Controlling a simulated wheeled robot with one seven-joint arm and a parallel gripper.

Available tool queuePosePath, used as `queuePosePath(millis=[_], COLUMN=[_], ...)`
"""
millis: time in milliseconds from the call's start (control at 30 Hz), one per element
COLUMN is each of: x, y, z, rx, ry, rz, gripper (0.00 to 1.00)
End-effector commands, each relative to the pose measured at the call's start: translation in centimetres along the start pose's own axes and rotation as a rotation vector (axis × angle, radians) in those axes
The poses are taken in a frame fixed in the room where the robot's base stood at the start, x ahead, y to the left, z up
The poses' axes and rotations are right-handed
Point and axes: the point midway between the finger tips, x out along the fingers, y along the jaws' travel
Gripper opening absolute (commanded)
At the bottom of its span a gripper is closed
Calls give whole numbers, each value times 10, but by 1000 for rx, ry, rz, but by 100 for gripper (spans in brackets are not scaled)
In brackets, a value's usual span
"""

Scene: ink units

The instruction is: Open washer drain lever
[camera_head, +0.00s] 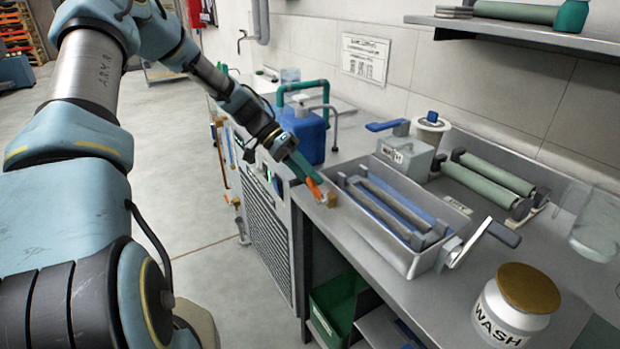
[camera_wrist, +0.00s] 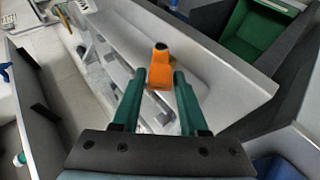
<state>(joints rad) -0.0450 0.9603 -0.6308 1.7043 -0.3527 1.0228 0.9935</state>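The washer (camera_head: 361,228) is a long metal trough with rollers and a side crank, set on the grey bench. The orange drain lever (camera_head: 314,187) is at its left end, by a small brown block. My gripper (camera_head: 307,176) has green fingers and reaches down to the lever from the upper left. In the wrist view the orange lever (camera_wrist: 160,72) fills the gap between the two green fingertips, with its dark-topped end standing out past them. I see no clear gap on either side, so my gripper looks shut on it. The finger contact faces are hidden.
A blue container (camera_head: 308,137) stands behind my gripper. A metal box with a blue lever (camera_head: 405,155) and loose green rollers (camera_head: 490,183) are behind the washer. A WASH jar (camera_head: 515,308) stands front right. A green bin (camera_head: 335,305) is under the bench. Open floor lies left.

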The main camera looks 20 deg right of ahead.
Motion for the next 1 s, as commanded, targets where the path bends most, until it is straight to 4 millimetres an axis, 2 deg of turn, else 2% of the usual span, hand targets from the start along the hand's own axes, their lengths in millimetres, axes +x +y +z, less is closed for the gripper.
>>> queuePosePath(millis=[33,100,333,467,567,800,1000], x=[0,0,0,-7,-21,-69,-98], y=[0,0,0,-1,-2,-3,-2], z=[0,0,0,0,0,0,0], rx=[0,0,0,1,1,1,1], ry=[0,-1,-1,1,2,2,1], rz=[0,0,1,-1,-2,-3,-2], gripper=[50,57,57,57,57,57,57])
